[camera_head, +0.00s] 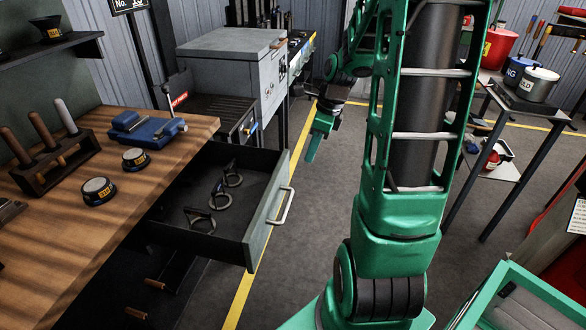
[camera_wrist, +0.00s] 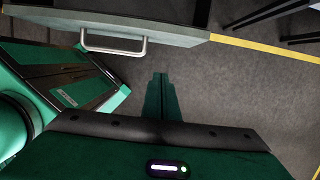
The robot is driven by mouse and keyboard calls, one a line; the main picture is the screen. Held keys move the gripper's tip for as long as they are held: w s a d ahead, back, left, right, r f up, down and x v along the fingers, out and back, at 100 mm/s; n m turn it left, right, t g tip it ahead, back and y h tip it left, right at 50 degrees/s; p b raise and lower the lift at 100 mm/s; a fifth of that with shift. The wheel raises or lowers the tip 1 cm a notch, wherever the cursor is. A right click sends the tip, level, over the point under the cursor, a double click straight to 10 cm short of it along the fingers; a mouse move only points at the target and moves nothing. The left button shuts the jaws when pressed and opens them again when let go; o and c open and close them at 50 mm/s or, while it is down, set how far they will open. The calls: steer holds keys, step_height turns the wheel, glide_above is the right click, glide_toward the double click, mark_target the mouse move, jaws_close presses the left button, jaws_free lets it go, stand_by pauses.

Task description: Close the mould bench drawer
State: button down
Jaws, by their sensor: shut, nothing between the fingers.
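The mould bench drawer (camera_head: 228,207) stands pulled out from the wooden bench (camera_head: 160,135), with several dark ring-shaped tools lying inside. Its front carries a pale bar handle (camera_head: 281,207). My green gripper (camera_head: 311,155) is shut and empty, pointing down over the floor beyond the drawer and to the right of it, apart from it. In the wrist view, my gripper (camera_wrist: 161,80) shows as two fingers together, and a drawer-like front with a silver bar handle (camera_wrist: 114,48) is at the top left, not touching the fingers.
On the bench top are a blue vise (camera_head: 146,129), two round dark pots and a rack of wooden-handled tools (camera_head: 48,150). A grey cabinet (camera_head: 235,60) stands behind. A table with pots (camera_head: 525,95) is at the right. Grey floor is open beside the drawer.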

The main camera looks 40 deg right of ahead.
steer(key=w+a+f, duration=0.4)
steer(key=w+f, duration=0.1)
steer(key=f, duration=0.4)
steer(key=shift+f, duration=0.2)
